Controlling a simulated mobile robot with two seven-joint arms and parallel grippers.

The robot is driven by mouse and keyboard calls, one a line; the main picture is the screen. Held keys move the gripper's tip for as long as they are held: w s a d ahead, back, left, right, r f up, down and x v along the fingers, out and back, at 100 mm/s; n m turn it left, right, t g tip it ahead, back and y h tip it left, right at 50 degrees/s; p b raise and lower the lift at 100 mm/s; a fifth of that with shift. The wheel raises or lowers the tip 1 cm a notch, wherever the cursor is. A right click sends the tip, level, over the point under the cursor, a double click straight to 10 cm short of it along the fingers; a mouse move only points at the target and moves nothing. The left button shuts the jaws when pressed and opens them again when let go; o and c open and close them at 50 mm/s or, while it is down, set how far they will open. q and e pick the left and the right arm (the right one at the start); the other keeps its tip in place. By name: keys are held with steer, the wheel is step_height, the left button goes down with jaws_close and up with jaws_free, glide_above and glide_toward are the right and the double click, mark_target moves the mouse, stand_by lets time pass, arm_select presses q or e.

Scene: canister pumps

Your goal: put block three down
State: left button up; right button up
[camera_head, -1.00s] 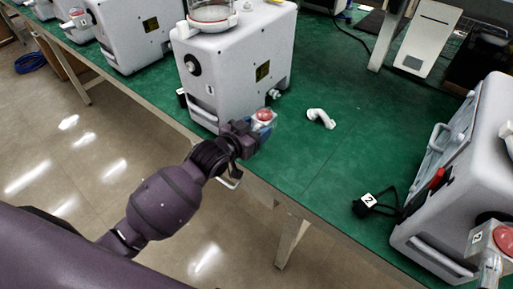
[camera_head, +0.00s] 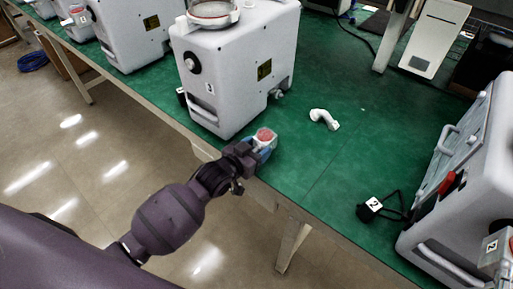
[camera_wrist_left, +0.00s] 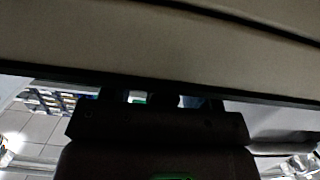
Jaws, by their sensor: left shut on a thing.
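My left gripper (camera_head: 251,151) is shut on a small block (camera_head: 266,135) with a round red top and a pale bluish body. The block is at the green bench's (camera_head: 311,172) near edge, in front of the white pump (camera_head: 238,68) and right of its lower corner. I cannot tell whether its underside touches the bench. In the left wrist view my dark gripper body (camera_wrist_left: 155,125) fills the lower middle; the block cannot be made out there. My right gripper is not in view.
A black plug labelled 2 (camera_head: 373,204) with a cable lies farther right, beside another white pump (camera_head: 455,180). The bench between is clear. A pale surface (camera_wrist_left: 170,40) spans the upper wrist view.

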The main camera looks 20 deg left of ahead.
arm_select(q)
steer(key=shift+f, duration=0.1)
steer(key=o, duration=1.2)
steer(key=p+v, duration=0.2)
steer(key=v, duration=1)
steer(key=s+a+f+n+g+y, duration=0.1)
steer(key=s+a+f+y, duration=0.1)
steer(key=s, duration=0.3)
steer(key=s+a+f+n+g+y, duration=0.1)
steer(key=s+a+f, duration=0.1)
steer(key=s+f, duration=0.2)
steer(key=s+a+f+n+g+y, duration=0.1)
steer(key=s+a+f+y, duration=0.1)
steer(key=s+f, duration=0.2)
steer(key=shift+s+f+g+y, duration=0.15)
steer(key=shift+s+g+y, duration=0.2)
steer(key=shift+s, duration=1.1)
